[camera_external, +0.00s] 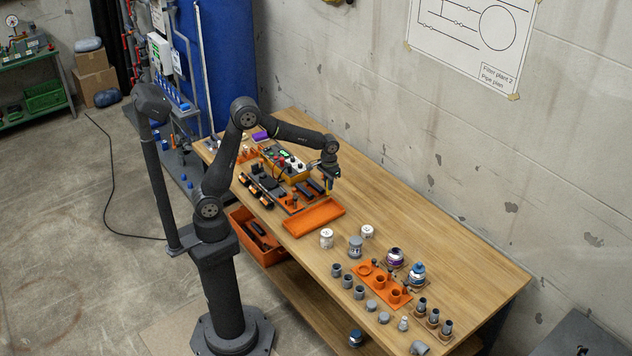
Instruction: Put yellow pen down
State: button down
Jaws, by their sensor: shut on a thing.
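My gripper (328,179) is above the wooden table, just behind the orange tray. It points down and is shut on the yellow pen (327,187), a thin yellow upright piece that shows only in small part below the jaws. Whether the pen's lower end touches anything is too small to tell. The shallow orange tray (313,217) lies in front of the gripper and looks empty.
An orange tool holder (294,207) with dark tools and a yellow-cased device (284,160) stand left of the gripper. White jars (326,238), grey fittings and an orange fixture (369,287) stand toward the front right. The table right of the gripper (400,190) is clear.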

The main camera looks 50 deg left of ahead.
jog(key=shift+w+d+r, duration=0.1)
jog(key=shift+d+r, duration=0.05)
jog(key=shift+d, duration=0.1)
jog(key=shift+w+a+f, duration=1.15)
jog(key=shift+a+f, duration=0.3)
jog(key=shift+f, duration=0.3)
jog(key=shift+w+a+f, duration=1.1)
jog(key=shift+a+f, duration=0.35)
jog(key=shift+f, duration=0.35)
jog(key=shift+w+a+f, duration=1.15)
jog(key=shift+a+f, duration=0.3)
jog(key=shift+f, duration=0.3)
jog(key=shift+f, duration=0.1)
jog(key=c, duration=1.7)
grip_release()
jog(key=shift+c, duration=0.2)
jog(key=o, duration=0.4)
jog(key=shift+c, duration=0.2)
